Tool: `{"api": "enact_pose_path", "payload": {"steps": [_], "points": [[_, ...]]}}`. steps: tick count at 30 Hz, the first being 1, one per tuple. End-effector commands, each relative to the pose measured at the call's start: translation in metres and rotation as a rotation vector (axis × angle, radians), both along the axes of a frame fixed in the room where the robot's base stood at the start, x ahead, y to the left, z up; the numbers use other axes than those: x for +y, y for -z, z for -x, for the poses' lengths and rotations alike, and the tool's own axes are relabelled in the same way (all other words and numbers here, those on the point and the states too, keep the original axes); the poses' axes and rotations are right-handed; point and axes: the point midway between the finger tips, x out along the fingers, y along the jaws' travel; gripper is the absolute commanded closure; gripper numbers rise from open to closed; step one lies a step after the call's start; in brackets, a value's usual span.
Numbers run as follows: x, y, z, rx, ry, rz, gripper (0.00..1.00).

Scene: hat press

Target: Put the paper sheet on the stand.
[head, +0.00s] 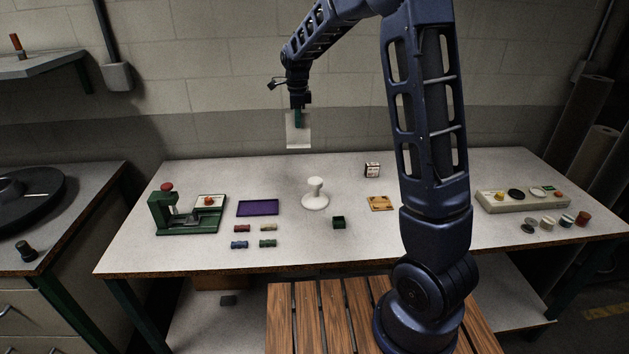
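A white paper sheet (299,136) hangs upright below my gripper (298,118), in the air above the back edge of the table. My gripper appears shut on the sheet's upper part, with its green fingers in front of the sheet. A white stand (315,196) with a round base and a narrow neck stands upright on the table. It is below the sheet and slightly to the right, apart from it.
A green press (184,214) stands at the table's left, beside a purple tray (257,208) and several small coloured blocks (241,229). A small green box (338,222), a wooden piece (380,203) and a small printed box (372,170) lie right of the stand. A control panel (520,201) is far right.

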Motion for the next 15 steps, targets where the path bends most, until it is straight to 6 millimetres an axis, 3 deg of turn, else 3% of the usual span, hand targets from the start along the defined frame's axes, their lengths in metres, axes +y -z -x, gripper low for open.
{"api": "enact_pose_path", "payload": {"steps": [1, 6, 15], "points": [[-0.008, -0.015, 0.006, -0.004, -0.002, -0.003, 1.0], [-0.03, -0.054, 0.028, -0.005, -0.014, 0.0, 1.0], [-0.052, -0.087, 0.05, -0.004, -0.026, 0.005, 1.0]]}}
